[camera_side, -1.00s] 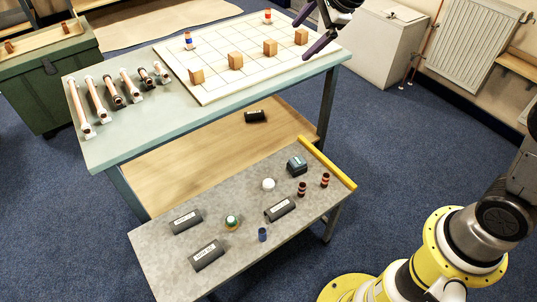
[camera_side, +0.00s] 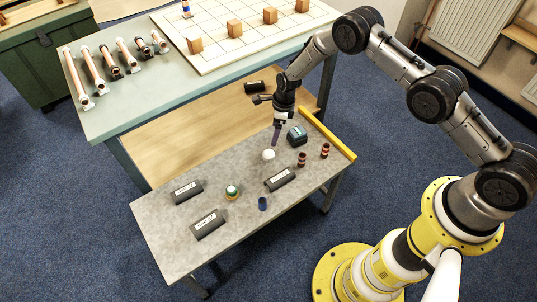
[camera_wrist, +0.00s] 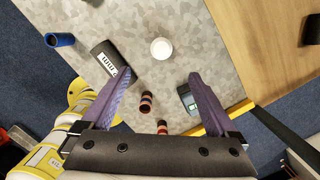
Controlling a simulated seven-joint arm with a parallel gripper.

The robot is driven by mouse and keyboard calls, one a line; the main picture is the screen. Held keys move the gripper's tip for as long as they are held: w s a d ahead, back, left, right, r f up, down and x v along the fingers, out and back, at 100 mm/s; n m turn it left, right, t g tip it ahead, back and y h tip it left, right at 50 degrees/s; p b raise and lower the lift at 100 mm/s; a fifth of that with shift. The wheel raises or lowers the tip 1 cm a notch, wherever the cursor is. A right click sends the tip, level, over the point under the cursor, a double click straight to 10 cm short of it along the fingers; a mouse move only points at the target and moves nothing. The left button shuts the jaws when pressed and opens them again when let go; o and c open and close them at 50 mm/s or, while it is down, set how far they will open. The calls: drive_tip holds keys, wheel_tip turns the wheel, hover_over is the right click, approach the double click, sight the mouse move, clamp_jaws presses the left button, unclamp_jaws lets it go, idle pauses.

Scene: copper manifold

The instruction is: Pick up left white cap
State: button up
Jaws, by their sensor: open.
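A small round white cap (camera_side: 268,154) sits on the grey lower table (camera_side: 165,228), right of the middle. It also shows in the wrist view (camera_wrist: 161,50), just beyond and between my fingertips. My gripper (camera_side: 276,138) points down above and close to the cap, with its purple fingers spread and empty. In the wrist view, the gap between the fingertips (camera_wrist: 161,76) is wide and lines up sideways with the cap.
A blue cylinder (camera_side: 262,204) stands nearer the front. A yellow strip (camera_side: 328,136) edges the table's right end.

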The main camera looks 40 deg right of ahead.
hover_over(269, 152)
drive_tip(key=s, duration=0.1)
wheel_tip(269, 152, down, 9)
drive_tip(key=shift+d+r, duration=0.15)
drive_tip(key=shift+r, duration=0.05)
drive_tip(key=shift+w+f, duration=0.2)
drive_tip(key=shift+f, duration=1.1)
drive_tip(key=shift+w+f, duration=0.2)
drive_tip(key=shift+f, duration=1.05)
drive_tip(key=c, duration=1.4)
drive_tip(key=shift+r, duration=0.1)
